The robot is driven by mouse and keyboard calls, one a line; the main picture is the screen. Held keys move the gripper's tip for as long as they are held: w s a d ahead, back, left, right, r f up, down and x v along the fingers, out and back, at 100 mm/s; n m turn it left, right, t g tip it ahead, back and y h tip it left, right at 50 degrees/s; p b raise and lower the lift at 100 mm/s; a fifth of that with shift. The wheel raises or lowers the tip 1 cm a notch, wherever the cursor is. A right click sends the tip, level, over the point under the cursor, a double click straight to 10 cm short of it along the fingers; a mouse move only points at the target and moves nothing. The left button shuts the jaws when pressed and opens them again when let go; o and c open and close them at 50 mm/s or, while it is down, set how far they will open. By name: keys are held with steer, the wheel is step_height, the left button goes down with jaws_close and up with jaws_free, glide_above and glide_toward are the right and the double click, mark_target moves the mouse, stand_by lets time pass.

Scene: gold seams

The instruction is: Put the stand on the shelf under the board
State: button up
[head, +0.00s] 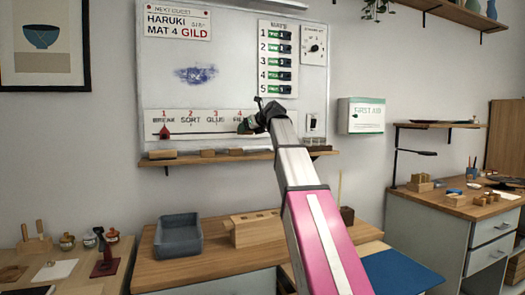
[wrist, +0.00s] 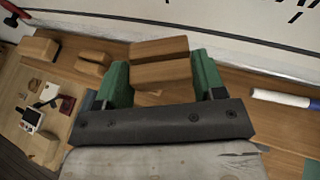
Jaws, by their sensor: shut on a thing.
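The stand (wrist: 160,72) is a light wooden block with a groove across its top. In the wrist view it sits between the two green fingers of my gripper (wrist: 162,68), which is shut on it. In the head view my gripper (head: 250,124) is in front of the lower part of the white board (head: 235,95). The stand cannot be made out clearly there. The wooden shelf (head: 185,161) runs under the board; its surface (wrist: 236,84) lies below the stand in the wrist view. Whether the stand touches it I cannot tell.
Other wooden blocks (wrist: 38,50) (wrist: 93,62) stand on the shelf left of my gripper. A white and blue marker (wrist: 282,98) lies to its right. Below are a desk with a grey tray (head: 179,236) and a wooden box (head: 254,230).

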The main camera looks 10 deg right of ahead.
steer(key=d+f, duration=0.1)
steer(key=d, duration=0.1)
steer(key=w+d+f, duration=0.1)
steer(key=d+f, duration=0.1)
steer(key=d, duration=0.1)
steer(key=w+d+f, duration=0.1)
steer(key=d, duration=0.1)
steer(key=shift+w+d+f, duration=0.15)
steer(key=shift+d+f, duration=0.25)
steer(key=shift+f, duration=2.1)
steer(key=o, duration=0.6)
steer(key=shift+f, duration=0.1)
steer(key=shift+o, duration=0.2)
steer(key=v, duration=1.2)
